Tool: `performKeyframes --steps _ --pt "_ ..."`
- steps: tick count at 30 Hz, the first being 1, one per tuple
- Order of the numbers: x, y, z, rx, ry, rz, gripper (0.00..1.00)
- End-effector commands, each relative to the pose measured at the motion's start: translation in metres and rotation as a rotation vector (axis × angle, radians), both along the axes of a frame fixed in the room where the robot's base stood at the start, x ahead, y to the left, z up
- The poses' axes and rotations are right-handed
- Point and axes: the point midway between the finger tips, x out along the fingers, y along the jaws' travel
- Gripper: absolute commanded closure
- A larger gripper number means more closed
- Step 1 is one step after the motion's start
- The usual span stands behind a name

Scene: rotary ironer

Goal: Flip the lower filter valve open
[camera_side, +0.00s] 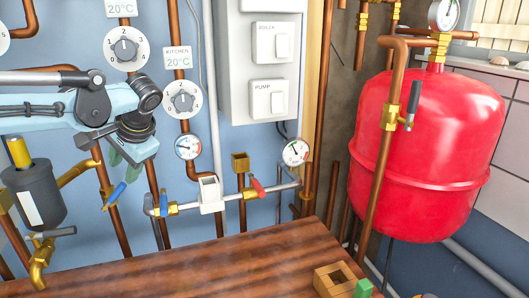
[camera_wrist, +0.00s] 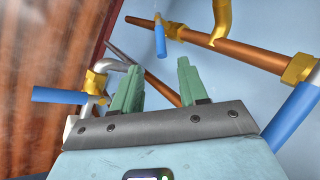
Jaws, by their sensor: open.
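A dark filter canister (camera_side: 38,197) with a yellow top and pale label hangs at the far left of the side view. Below it, a valve with a grey lever (camera_side: 52,233) sits by a brass elbow (camera_side: 40,258); the lever lies roughly level. A blue lever (camera_side: 115,195) slants beside the copper pipe right of the canister. I cannot tell for certain which is the lower filter valve. My gripper (camera_side: 125,158) is open and empty, up and right of the canister, apart from both levers. Its green fingers (camera_wrist: 159,68) also show in the wrist view, with nothing between them.
A silver pipe with a blue-handled valve (camera_side: 163,205) and a red-handled valve (camera_side: 258,188) runs right of my gripper. Copper pipes line the blue wall. The wooden table (camera_side: 190,268) is mostly clear, with a wooden block frame (camera_side: 333,282) at right. A red tank (camera_side: 430,150) stands far right.

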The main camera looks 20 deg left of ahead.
Motion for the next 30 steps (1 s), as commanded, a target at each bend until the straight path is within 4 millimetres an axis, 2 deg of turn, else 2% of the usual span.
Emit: performKeyframes --steps 6,13,30 --pt "0.001 -0.018 -0.016 0.181 -0.145 0.233 0.57" --pt "0.0 -0.017 -0.023 0.234 -0.207 0.305 0.57" --pt "0.001 0.056 -0.085 0.232 -0.204 0.306 0.57"
